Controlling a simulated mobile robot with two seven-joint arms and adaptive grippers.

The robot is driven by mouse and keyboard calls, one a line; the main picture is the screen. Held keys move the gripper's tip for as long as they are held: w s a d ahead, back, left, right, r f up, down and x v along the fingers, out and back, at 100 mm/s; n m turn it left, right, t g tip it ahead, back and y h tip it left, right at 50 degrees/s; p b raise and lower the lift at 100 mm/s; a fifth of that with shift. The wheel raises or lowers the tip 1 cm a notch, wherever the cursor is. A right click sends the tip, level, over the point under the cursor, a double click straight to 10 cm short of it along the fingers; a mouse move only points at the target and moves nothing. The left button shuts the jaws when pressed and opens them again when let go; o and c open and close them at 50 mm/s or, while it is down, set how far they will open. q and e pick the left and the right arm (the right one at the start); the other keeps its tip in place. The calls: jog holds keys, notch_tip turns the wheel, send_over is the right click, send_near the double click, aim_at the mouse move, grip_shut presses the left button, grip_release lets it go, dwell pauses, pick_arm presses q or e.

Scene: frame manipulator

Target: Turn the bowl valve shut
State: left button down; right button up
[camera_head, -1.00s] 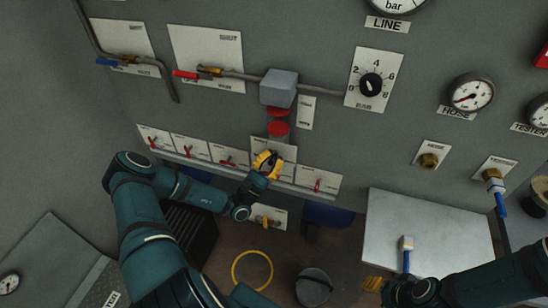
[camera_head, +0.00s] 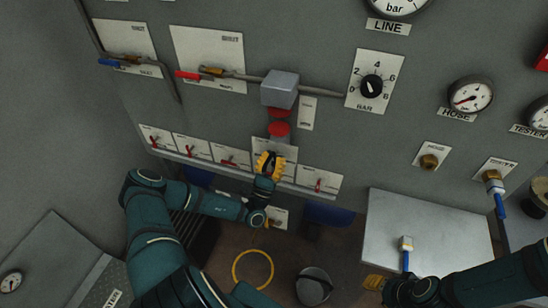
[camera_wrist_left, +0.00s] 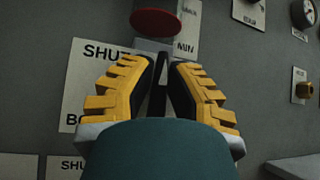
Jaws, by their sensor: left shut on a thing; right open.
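The bowl valve's white plate (camera_head: 287,150) is on the panel below two red discs. In the left wrist view the plate (camera_wrist_left: 85,80) reads "SHUT" and "BO", the rest being covered by my fingers. My left gripper (camera_head: 269,160) is at this plate. In the left wrist view its yellow fingers (camera_wrist_left: 160,80) are closed around a dark upright handle (camera_wrist_left: 160,72), the bowl valve handle, mostly hidden between them. My right gripper (camera_head: 373,283) is open and empty at the lower right, near the light board, away from the panel.
Several white plates with red handles (camera_head: 229,160) line the row beside the valve. A red disc (camera_wrist_left: 157,22) sits just above my left fingers. A yellow ring (camera_head: 253,269) and dark pot (camera_head: 314,286) lie below.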

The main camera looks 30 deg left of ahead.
pick_arm(q)
jog(key=shift+r, duration=0.1)
jog(key=c, duration=0.9)
grip_release()
jog(key=v, duration=1.2)
